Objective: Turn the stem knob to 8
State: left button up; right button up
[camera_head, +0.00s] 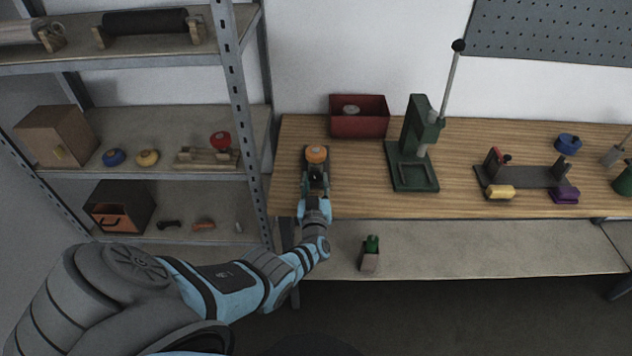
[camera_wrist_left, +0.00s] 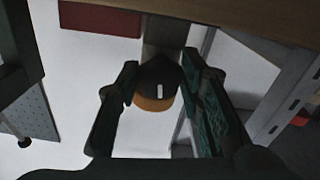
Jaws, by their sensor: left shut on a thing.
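The stem knob (camera_head: 316,154) is a round orange knob at the left end of the wooden workbench. In the left wrist view the knob (camera_wrist_left: 156,84) shows a dark face with a short white mark and an orange rim. My left gripper (camera_head: 316,168) is at the knob, with its fingers on either side of it, shut on it. In the left wrist view the fingers of my left gripper (camera_wrist_left: 160,92) flank the knob. No number scale can be read in either view. My right gripper is not in view.
A red bin (camera_head: 359,124) stands behind the knob, and a green press (camera_head: 411,150) with a tall lever stands to its right. A metal shelf post (camera_head: 243,110) rises close on the left. The bench (camera_head: 460,200) is clear in front of the press.

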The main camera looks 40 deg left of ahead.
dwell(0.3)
pick_arm(q)
jog(key=o, duration=1.1)
jog(key=shift+o, duration=0.2)
jog(key=shift+s+d+f, duration=0.1)
jog(key=shift+s+d, duration=0.25)
jog(key=shift+s, duration=0.1)
jog(key=v, duration=1)
jog(key=shift+s+d, duration=0.3)
